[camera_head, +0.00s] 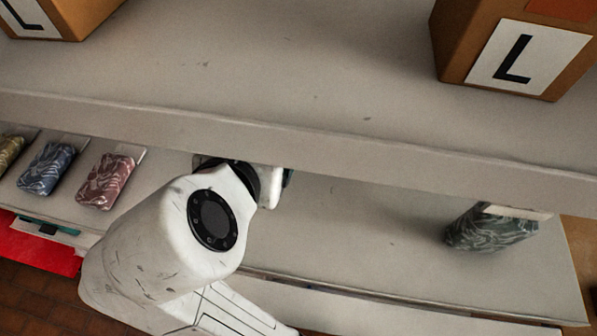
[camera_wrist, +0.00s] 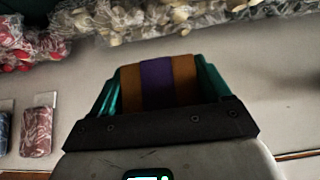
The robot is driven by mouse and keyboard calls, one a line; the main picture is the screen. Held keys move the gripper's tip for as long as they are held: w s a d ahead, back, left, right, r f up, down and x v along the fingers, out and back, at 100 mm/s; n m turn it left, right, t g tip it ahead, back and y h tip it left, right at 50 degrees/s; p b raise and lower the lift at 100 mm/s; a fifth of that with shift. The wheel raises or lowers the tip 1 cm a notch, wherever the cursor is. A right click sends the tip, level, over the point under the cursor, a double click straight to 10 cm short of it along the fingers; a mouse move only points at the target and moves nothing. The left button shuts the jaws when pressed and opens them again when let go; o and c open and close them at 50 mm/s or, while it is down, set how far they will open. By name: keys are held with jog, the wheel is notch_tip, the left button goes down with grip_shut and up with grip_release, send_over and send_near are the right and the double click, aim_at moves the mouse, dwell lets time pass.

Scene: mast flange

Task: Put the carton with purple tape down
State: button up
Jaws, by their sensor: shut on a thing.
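The carton with purple tape (camera_wrist: 186,82) is brown with a purple band down its middle. It shows in the wrist view between the two teal fingers of my gripper (camera_wrist: 158,85), which is shut on it. Behind it lies the pale surface of the lower shelf (camera_wrist: 272,100); I cannot tell whether the carton touches it. In the head view my white arm reaches under the upper shelf, and the carton and fingertips are hidden there.
The upper shelf (camera_head: 250,75) overhangs the lower one and bears boxes marked L (camera_head: 528,52). Red (camera_head: 105,180) and blue (camera_head: 47,168) patterned packets lie to the left, a dark green patterned packet (camera_head: 490,230) to the right. The lower shelf between (camera_head: 370,240) is clear. Bagged goods (camera_wrist: 150,18) stand behind.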

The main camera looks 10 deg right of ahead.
notch_tip(320, 180, down, 10)
jog(key=shift+r, duration=0.1)
dwell(0.4)
jog(key=o, duration=1.3)
jog(key=shift+f, duration=0.2)
jog(key=shift+s+r, duration=0.15)
jog(key=shift+r, duration=0.15)
jog(key=v, duration=1.1)
jog(key=shift+s+r, duration=0.2)
jog(key=shift+a, duration=0.1)
